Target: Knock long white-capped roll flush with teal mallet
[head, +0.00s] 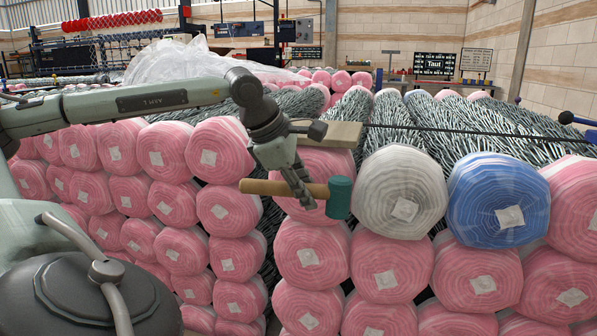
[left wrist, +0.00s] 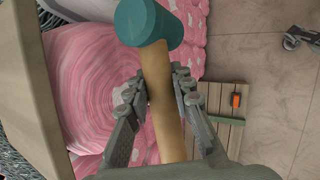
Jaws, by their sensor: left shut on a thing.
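The mallet has a teal head (head: 340,198) and a pale wooden handle (head: 260,187). My left gripper (head: 303,192) is shut around the handle, close to the head. The mallet lies roughly level in front of the stack. Its teal head is just left of the white-capped roll (head: 402,190) in the head view; I cannot tell whether they touch. In the left wrist view the teal head (left wrist: 150,22) is at the top, with the handle between the fingers (left wrist: 157,88). The white-capped roll is in the top row, its end facing me. My right gripper is not in view.
A blue-capped roll (head: 499,200) sits right of the white one. Pink-capped rolls (head: 391,263) fill the stack around and below. A wooden block (head: 330,134) lies above, near my wrist. A wooden pallet (left wrist: 226,115) lies on the floor in the wrist view.

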